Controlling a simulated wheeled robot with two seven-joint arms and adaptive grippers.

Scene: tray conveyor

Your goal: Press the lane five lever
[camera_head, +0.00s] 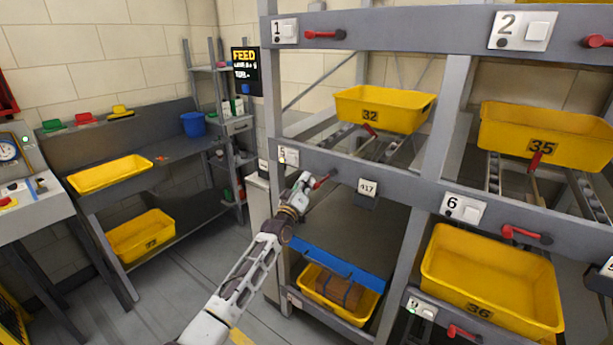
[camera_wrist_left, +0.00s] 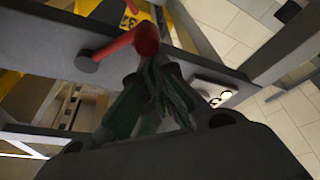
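The lane five lever (camera_head: 320,182) is red and sits on the grey beam right of the plate marked 5 (camera_head: 288,156). In the left wrist view the lever (camera_wrist_left: 146,39) shows a rounded red end and a red arm. My left gripper (camera_head: 304,180) is at the lever's left end. In the left wrist view its dark fingertips (camera_wrist_left: 155,62) are drawn together right at the rounded red end, with nothing seen between them. I cannot tell whether they touch it. My right gripper is not in view.
A yellow tray 32 (camera_head: 383,109) stands on the rollers above. A blue flap (camera_head: 338,263) and a yellow tray with a brown box (camera_head: 339,289) are below. The lane six lever (camera_head: 526,234) is to the right. Open floor lies left of my arm.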

